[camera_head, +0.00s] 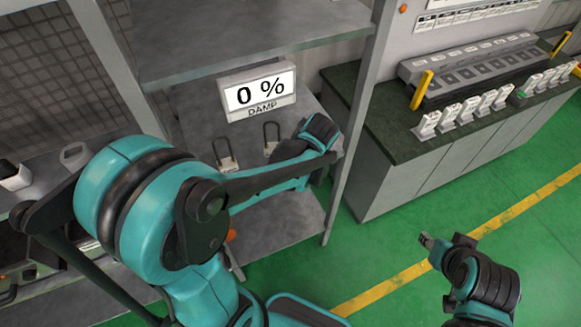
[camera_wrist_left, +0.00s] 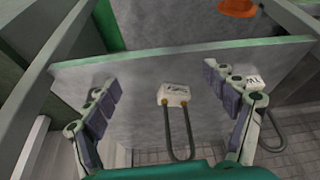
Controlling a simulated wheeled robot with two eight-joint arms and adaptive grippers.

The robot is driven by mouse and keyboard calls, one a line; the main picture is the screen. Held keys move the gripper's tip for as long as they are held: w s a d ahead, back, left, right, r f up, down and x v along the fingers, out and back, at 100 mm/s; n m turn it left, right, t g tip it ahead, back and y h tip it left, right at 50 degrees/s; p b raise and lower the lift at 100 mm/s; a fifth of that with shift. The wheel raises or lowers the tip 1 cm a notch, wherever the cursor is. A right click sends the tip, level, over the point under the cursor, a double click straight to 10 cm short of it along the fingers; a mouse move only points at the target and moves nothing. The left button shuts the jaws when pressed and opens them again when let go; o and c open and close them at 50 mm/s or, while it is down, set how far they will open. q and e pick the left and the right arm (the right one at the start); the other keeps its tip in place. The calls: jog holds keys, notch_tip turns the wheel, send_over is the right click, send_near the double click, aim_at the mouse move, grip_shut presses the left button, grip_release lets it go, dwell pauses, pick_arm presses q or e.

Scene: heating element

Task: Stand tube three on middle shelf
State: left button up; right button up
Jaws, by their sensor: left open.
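Two U-shaped tubes with pale block bases stand on the shelf below the top one, a left tube (camera_head: 226,160) and a right tube (camera_head: 270,147). In the left wrist view one tube (camera_wrist_left: 174,95) is between the fingers of my left gripper (camera_wrist_left: 155,82), not gripped. A second tube (camera_wrist_left: 254,80) is just beside the right-hand finger, partly hidden. The gripper is open. The small labels are unreadable. My right gripper (camera_head: 426,241) is over the floor; its jaws are too small to judge.
A display (camera_head: 258,92) reading "0 %" and "DAMP" stands behind the tubes. An upper shelf (camera_head: 240,38) overhangs, and a post (camera_head: 355,120) bounds the right side. A counter (camera_head: 375,115) holds several white modules. Green floor (camera_head: 400,230) is open at right.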

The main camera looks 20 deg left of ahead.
pick_arm(q)
jog(key=s+d+r+m+t+h, duration=0.1)
jog(key=s+d+r+m+t, duration=0.1)
jog(key=s+r+m, duration=0.2)
jog(key=s+d+r+m+t+h, duration=0.2)
jog(key=s+r+m, duration=0.2)
jog(key=s+m, duration=0.3)
jog(key=shift+s+t+h, duration=0.3)
jog(key=shift+s, duration=0.05)
